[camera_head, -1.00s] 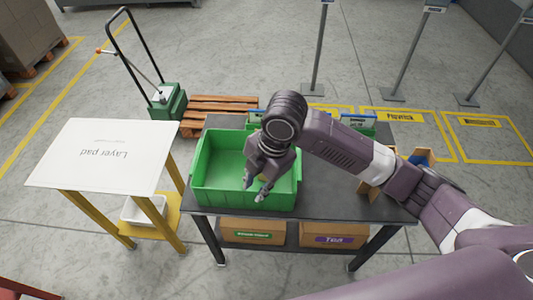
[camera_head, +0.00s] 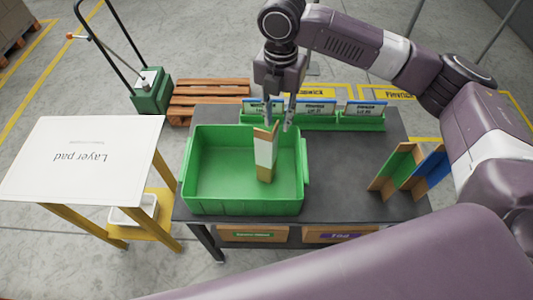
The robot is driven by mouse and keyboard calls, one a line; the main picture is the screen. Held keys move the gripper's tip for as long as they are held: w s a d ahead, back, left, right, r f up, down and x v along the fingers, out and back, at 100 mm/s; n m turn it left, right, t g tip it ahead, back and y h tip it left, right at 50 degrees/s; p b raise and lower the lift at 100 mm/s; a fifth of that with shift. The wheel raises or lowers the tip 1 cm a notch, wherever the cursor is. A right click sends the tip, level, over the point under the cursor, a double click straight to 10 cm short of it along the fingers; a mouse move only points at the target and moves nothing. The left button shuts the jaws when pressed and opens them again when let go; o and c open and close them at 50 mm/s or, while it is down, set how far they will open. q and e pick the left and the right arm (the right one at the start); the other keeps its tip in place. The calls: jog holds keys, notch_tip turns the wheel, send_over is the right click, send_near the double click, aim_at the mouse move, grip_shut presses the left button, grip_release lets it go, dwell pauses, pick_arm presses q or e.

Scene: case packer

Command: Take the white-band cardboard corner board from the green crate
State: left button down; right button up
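The white-band corner board (camera_head: 264,152) is tan with a broad white band. It stands upright, slightly tilted, in the right half of the green crate (camera_head: 188,178). My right gripper (camera_head: 278,124) points down over the crate's back right part. Its two fingers are spread apart, with the tips close to the board's top end. I cannot tell if they touch it. My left gripper is not in view.
A green tray of labelled bins (camera_head: 345,122) lies behind the crate on the dark table (camera_head: 335,165). Upright brown, green and blue boards (camera_head: 408,168) stand at the right. The layer pad stand (camera_head: 75,160) is at the left. Bare tabletop lies between crate and boards.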

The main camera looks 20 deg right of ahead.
aim_at(266, 153)
notch_tip(266, 153, down, 12)
jog(key=shift+a+b, duration=0.3)
jog(key=shift+b, duration=0.05)
grip_shut()
dwell(0.6)
